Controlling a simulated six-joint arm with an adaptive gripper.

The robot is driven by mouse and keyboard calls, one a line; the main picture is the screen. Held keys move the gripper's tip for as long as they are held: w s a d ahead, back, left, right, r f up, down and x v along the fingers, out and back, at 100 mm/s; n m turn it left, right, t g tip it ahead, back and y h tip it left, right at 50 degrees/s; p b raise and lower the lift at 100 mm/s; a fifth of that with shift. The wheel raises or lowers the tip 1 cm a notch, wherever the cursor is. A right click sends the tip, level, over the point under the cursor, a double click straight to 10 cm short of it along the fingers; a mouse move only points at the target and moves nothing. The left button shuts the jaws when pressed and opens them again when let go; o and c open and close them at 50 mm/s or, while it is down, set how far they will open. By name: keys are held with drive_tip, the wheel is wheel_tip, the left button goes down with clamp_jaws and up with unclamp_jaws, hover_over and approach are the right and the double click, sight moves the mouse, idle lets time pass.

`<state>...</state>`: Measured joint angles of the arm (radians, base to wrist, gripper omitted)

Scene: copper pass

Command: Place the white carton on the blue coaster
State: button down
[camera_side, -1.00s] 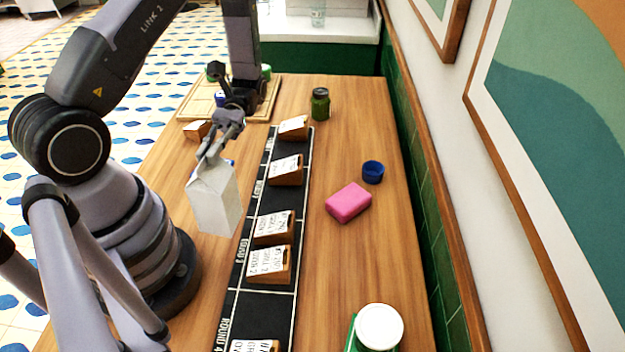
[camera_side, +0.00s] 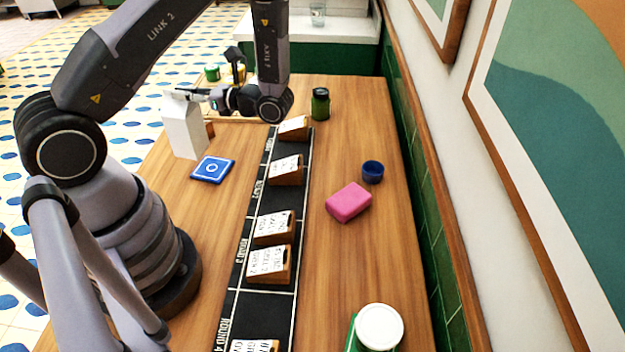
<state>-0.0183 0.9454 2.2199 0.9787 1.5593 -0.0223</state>
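The white carton (camera_side: 184,130) is upright at the left of the table, up and to the left of the blue coaster in the picture. My gripper (camera_side: 190,95) reaches it from the right and is shut on its top. I cannot tell whether the carton's base touches the table. The blue coaster (camera_side: 213,169) lies flat on the wood, bare, with a white ring mark in its middle. The carton is apart from the coaster.
A black strip (camera_side: 264,197) with several wooden card holders runs along the table. To its right are a pink block (camera_side: 348,202), a blue cup (camera_side: 373,172) and a green jar (camera_side: 320,104). A white-lidded container (camera_side: 379,327) stands at the front. A wooden holder is partly hidden behind the carton.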

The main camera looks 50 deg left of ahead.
drive_tip(key=w+m+t, duration=0.1)
drive_tip(key=w+t+y, duration=0.1)
drive_tip(key=shift+w+a+m+t, duration=0.25)
drive_tip(key=shift+a+m+t, duration=0.05)
drive_tip(key=shift+a+m, duration=0.1)
drive_tip(key=shift+w+f+y, duration=0.2)
drive_tip(key=shift+w+y, duration=0.1)
wheel_tip(320, 180, down, 8)
drive_tip(key=shift+w+r, duration=0.15)
drive_tip(key=shift+r, duration=0.05)
drive_tip(key=shift+a+m, duration=0.1)
drive_tip(key=shift+m, duration=0.2)
drive_tip(key=shift+f, duration=0.2)
drive_tip(key=c, duration=1.2)
unclamp_jaws()
drive_tip(key=shift+c, duration=0.2)
